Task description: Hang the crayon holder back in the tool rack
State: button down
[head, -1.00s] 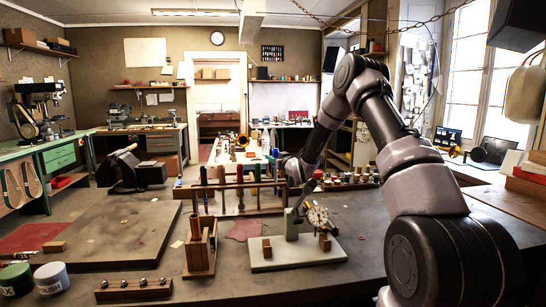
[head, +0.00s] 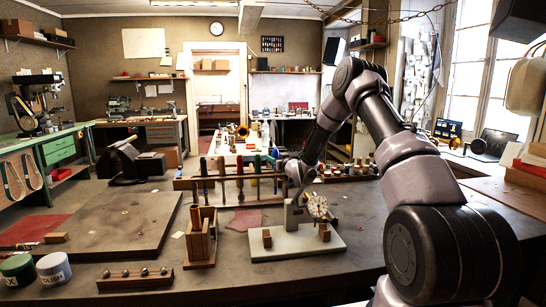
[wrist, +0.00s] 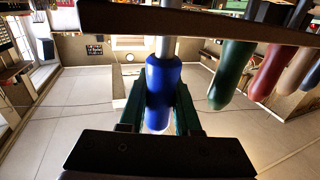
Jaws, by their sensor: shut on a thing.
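My gripper (wrist: 165,103) is shut on the blue handle (wrist: 163,80) of a tool, which I take to be the crayon holder. A pale metal shaft runs from the handle to the wooden bar of the tool rack (wrist: 120,18) in the wrist view. The bar hides the shaft's far end, so I cannot tell how far it sits in its slot. In the head view my gripper (head: 281,164) is at the right end of the rack (head: 230,179). Green (wrist: 232,75) and red (wrist: 270,72) handles, among others, hang in the rack beside the held one.
In front of the rack are a wooden block holder (head: 200,250), a pale base with a small fixture (head: 295,245) and a low ball rack (head: 135,282). A large dark board (head: 100,228) lies at the left. Two tins (head: 53,269) stand at the front left.

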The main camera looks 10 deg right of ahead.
jog(key=shift+f, duration=1)
jog(key=c, duration=0.5)
grip_release()
jog(key=shift+c, duration=0.2)
jog(key=v, duration=0.7)
jog(key=shift+s, duration=0.25)
jog(key=shift+r, duration=0.1)
jog(key=shift+r, duration=0.1)
